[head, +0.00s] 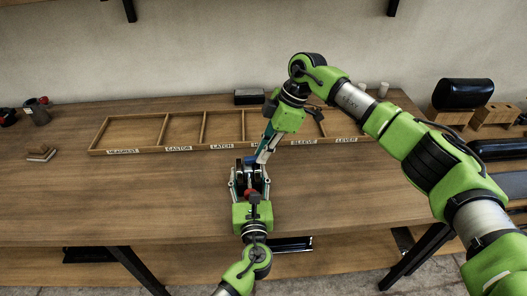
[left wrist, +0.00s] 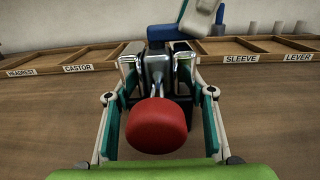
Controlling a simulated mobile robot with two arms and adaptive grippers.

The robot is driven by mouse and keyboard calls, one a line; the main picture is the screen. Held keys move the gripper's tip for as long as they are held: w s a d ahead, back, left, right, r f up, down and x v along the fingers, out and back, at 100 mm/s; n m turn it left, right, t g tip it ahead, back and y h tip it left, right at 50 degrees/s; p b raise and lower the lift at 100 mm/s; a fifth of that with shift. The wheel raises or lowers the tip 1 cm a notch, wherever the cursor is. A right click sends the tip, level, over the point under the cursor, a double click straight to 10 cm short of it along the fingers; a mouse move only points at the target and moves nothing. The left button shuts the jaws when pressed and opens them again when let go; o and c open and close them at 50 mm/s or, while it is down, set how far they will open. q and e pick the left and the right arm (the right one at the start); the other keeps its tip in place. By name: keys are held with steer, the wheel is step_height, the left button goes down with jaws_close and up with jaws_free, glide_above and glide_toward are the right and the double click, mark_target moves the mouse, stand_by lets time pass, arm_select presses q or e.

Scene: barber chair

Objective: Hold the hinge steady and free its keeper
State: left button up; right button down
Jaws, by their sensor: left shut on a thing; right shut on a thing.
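The hinge (left wrist: 156,70) is a grey metal piece with a red round knob (left wrist: 157,125) on its near end. My left gripper (head: 250,172) is shut around the hinge's body, one finger on each side, above the table; its fingers also show in the left wrist view (left wrist: 157,68). A blue part (left wrist: 163,34), which looks like the keeper, is at the hinge's far end. My right gripper (head: 262,156) comes down from behind onto this blue part and is shut on it. Its fingertips partly hide it. Whether the blue part still touches the hinge cannot be told.
A wooden tray (head: 135,152) with labelled compartments lies just behind the grippers; those visible look empty. My right arm crosses over its right end. A small black box (head: 248,97) stands behind it. Black cushions (head: 462,94) and wooden blocks are at right.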

steer(key=shift+w+a+n+g+h, duration=0.2)
steer(key=shift+w+n+g, duration=0.3)
steer(key=shift+n, duration=0.7)
steer(key=shift+w+a+n+g+h, duration=0.15)
steer(key=shift+w+n+g, duration=0.3)
steer(key=shift+n, duration=0.75)
steer(key=shift+w+d+n, duration=0.1)
steer(key=shift+w+n, duration=0.05)
steer(key=shift+n, duration=0.15)
steer(key=c, duration=2)
jaws_free()
steer(key=shift+c, duration=0.2)
steer(key=shift+s+f+m, duration=0.1)
steer(key=shift+s+m, duration=0.1)
steer(key=shift+m, duration=0.2)
